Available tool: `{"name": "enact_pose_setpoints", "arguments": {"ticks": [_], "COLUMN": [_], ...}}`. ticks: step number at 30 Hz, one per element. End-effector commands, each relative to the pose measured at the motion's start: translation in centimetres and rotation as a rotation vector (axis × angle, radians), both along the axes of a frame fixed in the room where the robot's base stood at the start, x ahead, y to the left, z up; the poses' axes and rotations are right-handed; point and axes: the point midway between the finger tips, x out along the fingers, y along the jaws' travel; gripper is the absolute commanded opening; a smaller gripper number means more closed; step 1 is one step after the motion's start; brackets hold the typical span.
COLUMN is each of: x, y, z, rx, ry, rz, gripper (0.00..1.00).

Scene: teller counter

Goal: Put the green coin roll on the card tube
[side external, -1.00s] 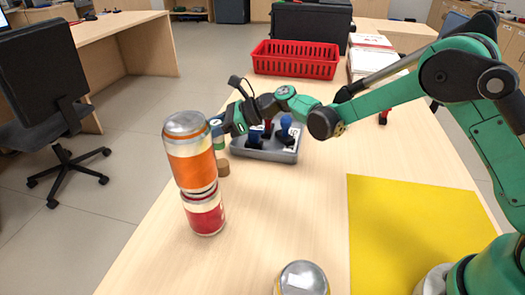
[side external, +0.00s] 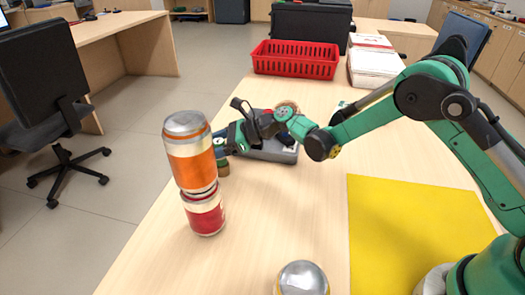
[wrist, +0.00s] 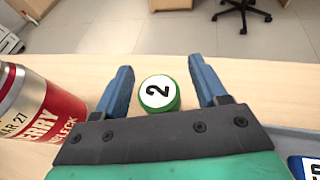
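The green coin roll (wrist: 158,93) has a white end marked 2 and lies between my gripper's two blue fingers in the wrist view. A gap shows on each side of it. In the side view the roll (side external: 221,156) is small and partly covered by the gripper. It appears to stand upright on the brown card tube (side external: 223,169). The card tube is hidden in the wrist view. My gripper (wrist: 158,72) is open around the roll; in the side view it (side external: 218,142) is low behind the orange can.
An orange can (side external: 190,155) stands on a red can (side external: 204,213) close to my gripper. A grey tray (side external: 275,153) lies under my wrist. A red basket (side external: 295,60), paper stacks (side external: 375,67), a yellow mat (side external: 405,225) and another can (side external: 302,277) are around.

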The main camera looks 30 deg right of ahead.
Motion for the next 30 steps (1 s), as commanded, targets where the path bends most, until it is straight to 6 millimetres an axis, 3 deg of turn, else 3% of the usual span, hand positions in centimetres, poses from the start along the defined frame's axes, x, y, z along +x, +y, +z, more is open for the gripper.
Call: {"name": "enact_pose_setpoints", "arguments": {"ticks": [8,22,30], "x": [-0.1,-4.5,-5.9], "y": [-0.2,-7.9,-9.6], "z": [0.4,4.1,5.3], "rx": [0.000,0.000,-0.053], "ry": [0.000,0.001,-0.033], "rz": [-0.001,-0.004,0.015], "gripper": [0.65,0.65,0.65]}}
